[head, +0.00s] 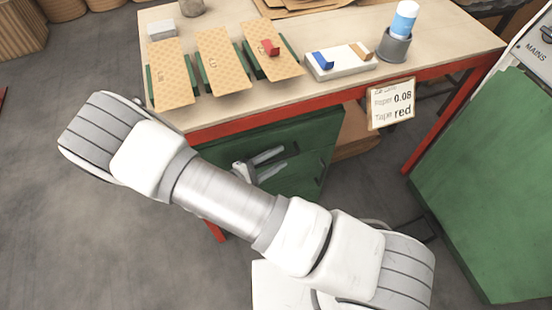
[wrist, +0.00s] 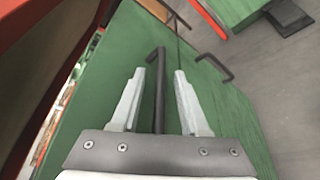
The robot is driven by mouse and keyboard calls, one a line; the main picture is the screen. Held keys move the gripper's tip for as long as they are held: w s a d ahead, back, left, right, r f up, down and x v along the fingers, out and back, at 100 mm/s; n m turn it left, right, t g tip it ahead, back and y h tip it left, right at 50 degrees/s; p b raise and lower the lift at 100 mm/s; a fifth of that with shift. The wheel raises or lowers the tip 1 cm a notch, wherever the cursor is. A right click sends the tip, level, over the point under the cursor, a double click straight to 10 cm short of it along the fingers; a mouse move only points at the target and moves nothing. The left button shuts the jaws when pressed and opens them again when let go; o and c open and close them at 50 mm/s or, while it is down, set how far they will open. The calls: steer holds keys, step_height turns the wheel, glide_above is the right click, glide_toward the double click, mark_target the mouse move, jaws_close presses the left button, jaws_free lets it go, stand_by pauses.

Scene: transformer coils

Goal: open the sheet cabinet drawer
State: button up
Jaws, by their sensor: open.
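The green sheet cabinet (head: 317,135) stands under the workbench, its front partly hidden behind my arm in the head view. In the wrist view its green front (wrist: 105,75) carries two dark bar handles. One handle (wrist: 158,108) runs between the two fingers of my gripper (wrist: 159,72), which is open, with a gap visible on both sides of the bar. The other handle (wrist: 216,66) lies to the right of the fingers, beyond a thin seam. In the head view my gripper (head: 270,164) is at the cabinet front. I see no clear opening of a drawer.
The wooden workbench (head: 190,116) with a red frame is above the cabinet. It carries patterned boards (head: 168,75), a white block (head: 340,64) and a grey cup (head: 394,46). A sign (head: 391,104) hangs at its front. A green mains cabinet (head: 490,180) stands right. Floor is clear left.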

jaws_close()
stand_by(1.4)
